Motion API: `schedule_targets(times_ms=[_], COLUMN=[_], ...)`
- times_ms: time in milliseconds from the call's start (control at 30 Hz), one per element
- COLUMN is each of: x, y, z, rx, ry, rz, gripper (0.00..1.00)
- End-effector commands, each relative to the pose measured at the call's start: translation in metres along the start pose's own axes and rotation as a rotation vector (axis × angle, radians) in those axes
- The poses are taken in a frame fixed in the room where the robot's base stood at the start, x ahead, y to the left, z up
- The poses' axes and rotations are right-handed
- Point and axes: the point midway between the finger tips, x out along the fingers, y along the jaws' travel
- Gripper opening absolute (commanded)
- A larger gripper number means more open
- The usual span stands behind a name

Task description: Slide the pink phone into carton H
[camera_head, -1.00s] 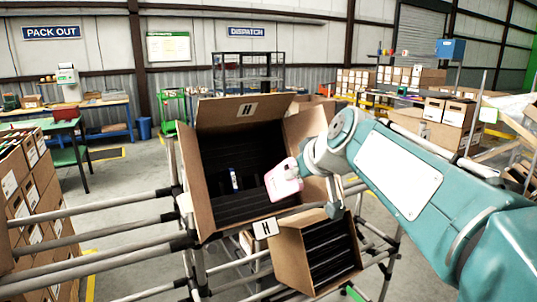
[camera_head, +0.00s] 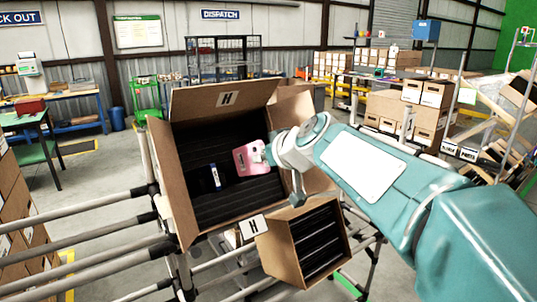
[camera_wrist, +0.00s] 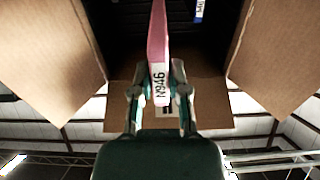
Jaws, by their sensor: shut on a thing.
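The pink phone (camera_head: 251,158) is in front of the open mouth of carton H (camera_head: 228,98), at its right side. In the wrist view the phone (camera_wrist: 158,52) shows edge-on with a label reading N946. My gripper (camera_wrist: 160,92) is shut on its near end, one finger on each side, and the phone's far end points into the dark inside. Carton H is tilted, with its flaps open and black ribbed dividers inside. A blue and white item (camera_head: 215,177) stands in it, left of the phone. How deep the phone reaches is hard to tell.
A smaller tilted carton (camera_head: 285,262) with black slots sits below on the right. Rack tubes (camera_head: 100,229) run to the left. Carton flaps (camera_wrist: 45,55) flank my gripper on both sides in the wrist view.

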Motion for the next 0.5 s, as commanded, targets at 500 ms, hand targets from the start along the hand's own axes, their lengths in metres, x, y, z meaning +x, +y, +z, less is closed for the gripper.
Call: schedule_targets(times_ms=[500], x=[0.0103], y=[0.0053], z=[0.0064], rx=[0.004], ry=[0.005], rz=[0.001], gripper=[0.00])
